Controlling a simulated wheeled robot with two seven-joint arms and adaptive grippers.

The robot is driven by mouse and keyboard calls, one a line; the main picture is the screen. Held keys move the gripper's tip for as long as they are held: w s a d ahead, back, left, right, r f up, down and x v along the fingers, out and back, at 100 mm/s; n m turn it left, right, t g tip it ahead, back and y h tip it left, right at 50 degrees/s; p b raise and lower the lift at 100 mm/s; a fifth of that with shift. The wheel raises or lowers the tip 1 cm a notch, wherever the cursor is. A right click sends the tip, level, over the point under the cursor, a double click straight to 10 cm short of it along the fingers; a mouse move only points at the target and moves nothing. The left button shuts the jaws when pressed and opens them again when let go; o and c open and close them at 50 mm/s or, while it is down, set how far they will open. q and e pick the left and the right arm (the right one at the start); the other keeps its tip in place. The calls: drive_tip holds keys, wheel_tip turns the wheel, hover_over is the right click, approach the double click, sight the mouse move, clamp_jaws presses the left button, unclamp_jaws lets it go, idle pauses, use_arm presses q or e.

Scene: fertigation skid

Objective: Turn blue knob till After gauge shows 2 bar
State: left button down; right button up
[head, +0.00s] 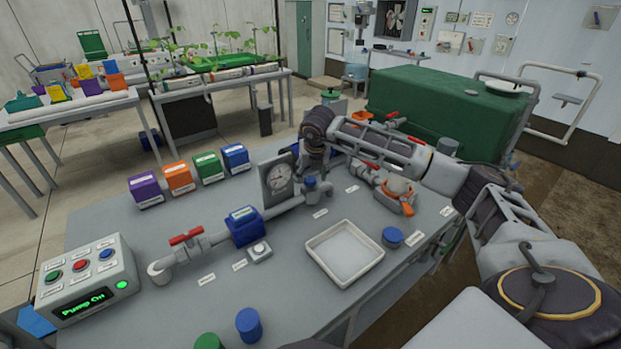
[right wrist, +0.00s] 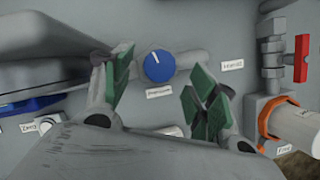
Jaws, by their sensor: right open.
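The blue knob (head: 310,183) sits on the grey pipe just right of a round-dial gauge (head: 280,177). The gauge faces the head camera, but its reading and name are too small to tell. In the right wrist view the blue knob (right wrist: 158,64) shows a white pointer line, tilted slightly left of straight up, with a label below it. My right gripper (head: 313,173) is over the knob from above. In the wrist view its green-padded fingers (right wrist: 160,92) are open, one on each side of the knob, with gaps between. My left gripper is not in view.
A blue meter box (head: 245,227) and a red-handled valve (head: 186,237) are on the pipe left of the gauge. A white tray (head: 345,252) lies in front. A control box (head: 86,280) reads "Pump On". Another red-handled valve (right wrist: 301,58) stands right of the knob.

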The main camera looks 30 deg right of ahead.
sight(310, 179)
drive_tip(key=shift+x, duration=1.55)
drive_tip(key=c, duration=1)
